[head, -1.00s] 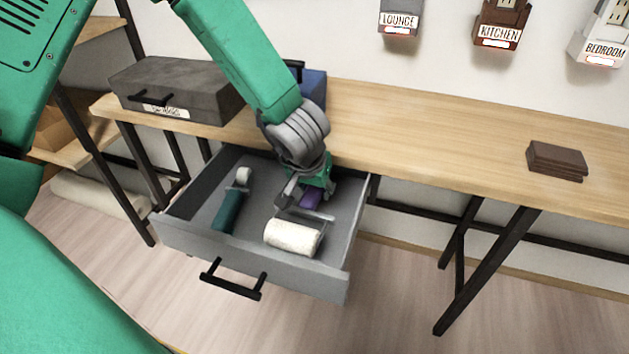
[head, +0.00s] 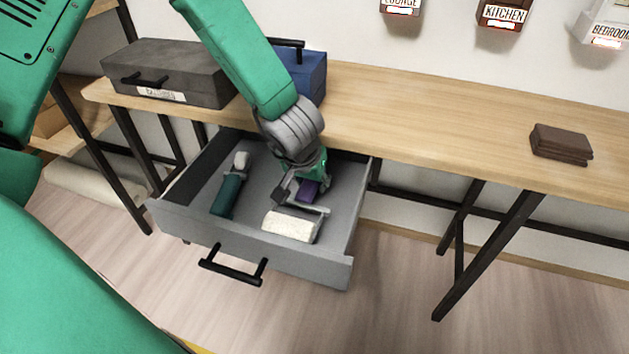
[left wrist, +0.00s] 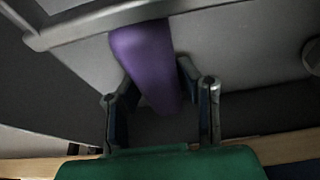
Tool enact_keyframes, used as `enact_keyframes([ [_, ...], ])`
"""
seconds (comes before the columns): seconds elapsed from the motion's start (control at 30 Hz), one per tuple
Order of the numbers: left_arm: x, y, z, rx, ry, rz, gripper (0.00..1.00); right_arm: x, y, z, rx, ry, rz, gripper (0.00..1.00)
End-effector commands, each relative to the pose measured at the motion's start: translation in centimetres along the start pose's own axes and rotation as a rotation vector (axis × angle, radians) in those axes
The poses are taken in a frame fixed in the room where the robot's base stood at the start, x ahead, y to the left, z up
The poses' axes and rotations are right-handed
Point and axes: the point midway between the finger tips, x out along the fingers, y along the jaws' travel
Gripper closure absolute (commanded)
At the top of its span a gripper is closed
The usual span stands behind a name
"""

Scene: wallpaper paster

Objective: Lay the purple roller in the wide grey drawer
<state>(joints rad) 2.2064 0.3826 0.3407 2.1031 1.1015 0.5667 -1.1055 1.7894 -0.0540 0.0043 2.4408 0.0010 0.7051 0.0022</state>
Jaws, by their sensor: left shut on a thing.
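The wide grey drawer (head: 245,252) is pulled open below the table top. The purple roller's handle (head: 308,190) is inside it, with a white roller sleeve (head: 291,226) towards the drawer front. My left gripper (head: 297,190) reaches down into the drawer and is shut on the purple handle. In the left wrist view the purple handle (left wrist: 150,60) lies between the fingers (left wrist: 158,92). Whether the roller rests fully on the drawer floor I cannot tell. My right gripper is out of view.
A teal-handled roller (head: 228,192) lies in the drawer's left part. A dark grey case (head: 170,75) and a blue box (head: 312,75) stand on the table (head: 430,115). Brown blocks (head: 561,145) lie at its right. The table between is clear.

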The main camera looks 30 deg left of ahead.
Motion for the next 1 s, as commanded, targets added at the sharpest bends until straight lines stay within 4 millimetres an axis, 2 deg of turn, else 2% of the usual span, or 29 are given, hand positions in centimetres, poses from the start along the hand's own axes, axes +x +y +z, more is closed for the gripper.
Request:
enact_keyframes([
  [0.7, 1.2, 0.1, 0.5, 0.001, 0.000, -0.002, 1.00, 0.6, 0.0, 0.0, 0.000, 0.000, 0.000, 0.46],
  [0.73, 1.2, 0.1, 0.5, 0.001, 0.001, -0.002, 0.64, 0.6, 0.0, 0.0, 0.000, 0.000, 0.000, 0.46],
  [0.8, 1.2, 0.1, 0.5, 0.000, 0.000, -0.002, 0.46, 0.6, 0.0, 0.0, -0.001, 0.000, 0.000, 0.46],
  [1.0, 1.2, 0.1, 0.5, 0.001, 0.000, -0.002, 0.46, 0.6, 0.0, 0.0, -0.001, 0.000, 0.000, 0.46],
])
